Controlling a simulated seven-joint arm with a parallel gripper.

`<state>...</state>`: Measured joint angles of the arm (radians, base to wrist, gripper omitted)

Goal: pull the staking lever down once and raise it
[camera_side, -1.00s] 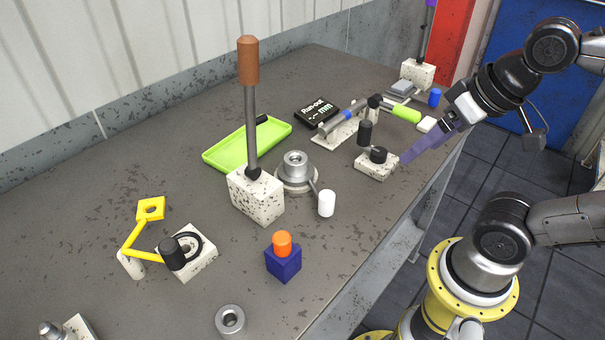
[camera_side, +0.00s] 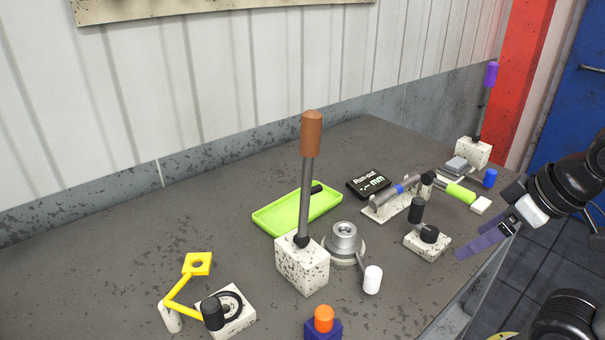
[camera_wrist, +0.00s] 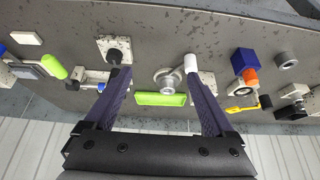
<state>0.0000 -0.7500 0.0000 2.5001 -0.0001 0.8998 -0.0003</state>
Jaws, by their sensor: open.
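A lever with a brown grip (camera_side: 311,134) stands upright on a speckled white block (camera_side: 302,268) in the middle of the bench. A second upright lever with a purple grip (camera_side: 491,74) stands at the far right. The frames do not mark which is the staking lever. My gripper (camera_side: 485,243) has purple fingers and is at the bench's right edge, well right of the brown-gripped lever and apart from it. In the wrist view my gripper (camera_wrist: 158,75) is open, with nothing held between the fingers; its right finger partly covers the speckled block there.
A grey round fixture (camera_side: 343,241) with a white-ended handle (camera_side: 373,279) sits right of the brown-gripped lever. A green tray (camera_side: 283,215) lies behind it. A speckled block with a black knob (camera_side: 428,245) stands near my gripper. Bare bench lies at left.

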